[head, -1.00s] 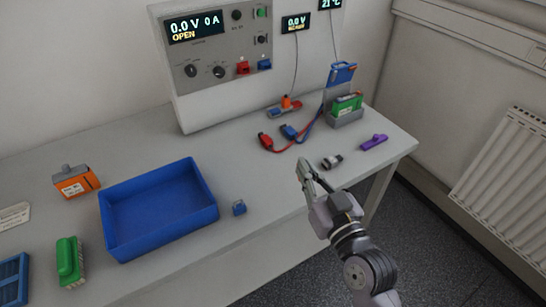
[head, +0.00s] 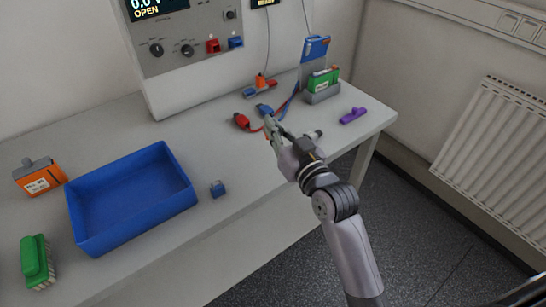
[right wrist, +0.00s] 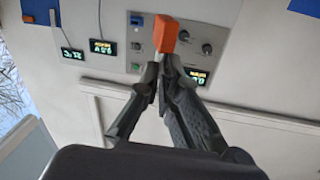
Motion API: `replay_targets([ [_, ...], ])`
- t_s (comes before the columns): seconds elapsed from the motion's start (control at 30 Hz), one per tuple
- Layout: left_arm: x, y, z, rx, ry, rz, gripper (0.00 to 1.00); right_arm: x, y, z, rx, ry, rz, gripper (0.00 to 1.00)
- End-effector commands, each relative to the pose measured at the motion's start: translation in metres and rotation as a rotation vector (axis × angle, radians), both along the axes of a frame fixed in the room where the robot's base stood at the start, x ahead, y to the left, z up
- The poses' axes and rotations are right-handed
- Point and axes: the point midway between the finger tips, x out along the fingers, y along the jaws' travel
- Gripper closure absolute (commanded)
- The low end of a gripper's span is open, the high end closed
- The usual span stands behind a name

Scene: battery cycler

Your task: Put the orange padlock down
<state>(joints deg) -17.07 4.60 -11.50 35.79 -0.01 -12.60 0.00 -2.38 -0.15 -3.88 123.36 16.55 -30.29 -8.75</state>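In the right wrist view the orange padlock (right wrist: 165,36) sits at the tips of my right gripper (right wrist: 161,68). The fingers are closed together, with a pale part of it between them. Its orange body sticks out past the tips, in front of the panel. In the head view my right gripper (head: 270,130) is over the right half of the table (head: 225,150), near the red and blue clips. I cannot make out the padlock there. My left gripper is not in view.
A red clip (head: 241,121), an orange-topped device (head: 261,83), a battery holder (head: 322,92) and a purple object (head: 352,115) surround the gripper's area. Bare tabletop lies between block and clips.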

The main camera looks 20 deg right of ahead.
Motion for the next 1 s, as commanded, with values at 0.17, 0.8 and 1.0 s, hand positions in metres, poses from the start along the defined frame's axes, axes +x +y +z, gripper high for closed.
replay_targets([
  [0.17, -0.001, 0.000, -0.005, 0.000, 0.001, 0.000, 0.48, -0.001, 0.000, -0.041, 0.000, 0.002, 0.001, 1.00],
  [0.8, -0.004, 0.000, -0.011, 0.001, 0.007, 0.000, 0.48, 0.000, 0.000, -0.096, 0.000, -0.003, 0.001, 1.00],
  [1.0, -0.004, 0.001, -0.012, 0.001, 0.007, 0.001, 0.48, 0.000, 0.000, -0.098, -0.001, -0.002, 0.001, 1.00],
])
